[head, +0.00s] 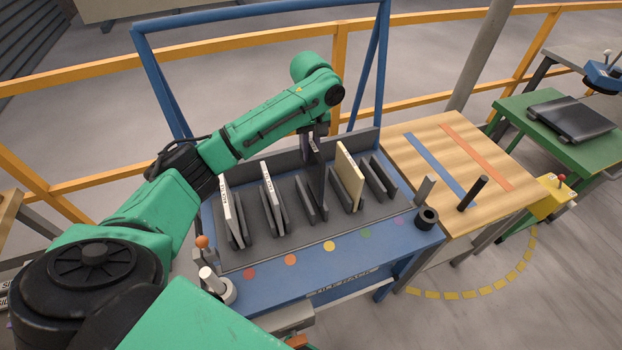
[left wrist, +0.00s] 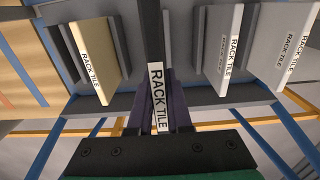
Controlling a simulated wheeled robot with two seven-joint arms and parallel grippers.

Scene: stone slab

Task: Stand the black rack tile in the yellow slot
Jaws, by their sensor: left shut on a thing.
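The black rack tile (head: 317,172) is upright at the yellow slot (head: 305,199), the middle one of the rack, in line with the yellow dot (head: 329,246). My left gripper (head: 315,132) is shut on its upper edge from above. In the left wrist view the tile (left wrist: 150,35) shows edge-on, its "RACK TILE" label between the fingers of my left gripper (left wrist: 158,105). Its lower edge lies between or just above the dark slot rails; I cannot tell whether it is fully seated. My right gripper is not in view.
White tiles stand in the red (head: 229,208) and orange (head: 269,187) slots, left of the black tile. A cream tile (head: 350,178) stands in the green slot, close on the right. The purple slot (head: 379,176) is empty. A blue frame (head: 260,15) rises behind the rack.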

